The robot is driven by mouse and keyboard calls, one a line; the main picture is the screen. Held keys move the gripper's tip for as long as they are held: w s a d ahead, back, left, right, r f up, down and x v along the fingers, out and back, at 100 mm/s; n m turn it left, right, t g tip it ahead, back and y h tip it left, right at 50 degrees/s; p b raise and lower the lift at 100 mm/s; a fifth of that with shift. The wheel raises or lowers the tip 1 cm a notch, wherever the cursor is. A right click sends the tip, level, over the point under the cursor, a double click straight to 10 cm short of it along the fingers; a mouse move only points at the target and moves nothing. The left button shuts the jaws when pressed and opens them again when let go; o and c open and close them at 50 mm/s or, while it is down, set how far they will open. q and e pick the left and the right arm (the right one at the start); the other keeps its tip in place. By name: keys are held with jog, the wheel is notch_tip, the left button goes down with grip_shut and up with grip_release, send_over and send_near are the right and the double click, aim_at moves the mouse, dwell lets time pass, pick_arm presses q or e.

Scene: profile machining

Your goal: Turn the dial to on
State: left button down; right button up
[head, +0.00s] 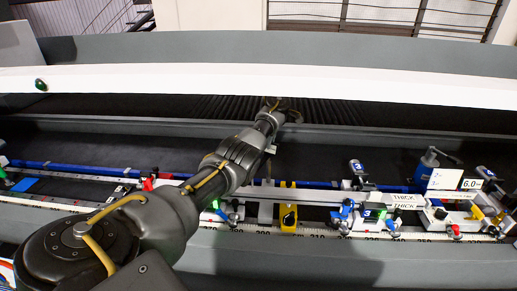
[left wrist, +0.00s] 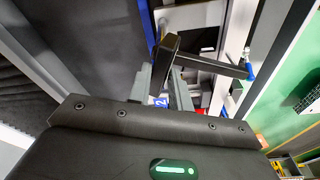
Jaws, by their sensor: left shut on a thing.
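My left arm reaches in from the lower left in the head view, and its far end is over the machine bed. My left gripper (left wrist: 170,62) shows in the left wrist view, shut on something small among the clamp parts. What it holds is largely hidden. A blue tag with a 2 (left wrist: 161,101) shows close to the fingers. A yellow block with a black knob (head: 288,216), which may be the dial, stands on the ruled rail right of my arm in the head view. I cannot read its setting. My right gripper is not in view.
A blue rod and a ruled rail run along the bed. Clamp units with blue and red levers (head: 365,214) stand to the right. A white beam (head: 400,86) crosses behind.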

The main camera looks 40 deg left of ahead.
pick_arm(q)
jog(key=n, duration=0.4)
jog(key=shift+g, duration=0.4)
jog(key=c, duration=1.3)
grip_release()
jog(key=shift+r, duration=0.1)
jog(key=shift+r, duration=3.4)
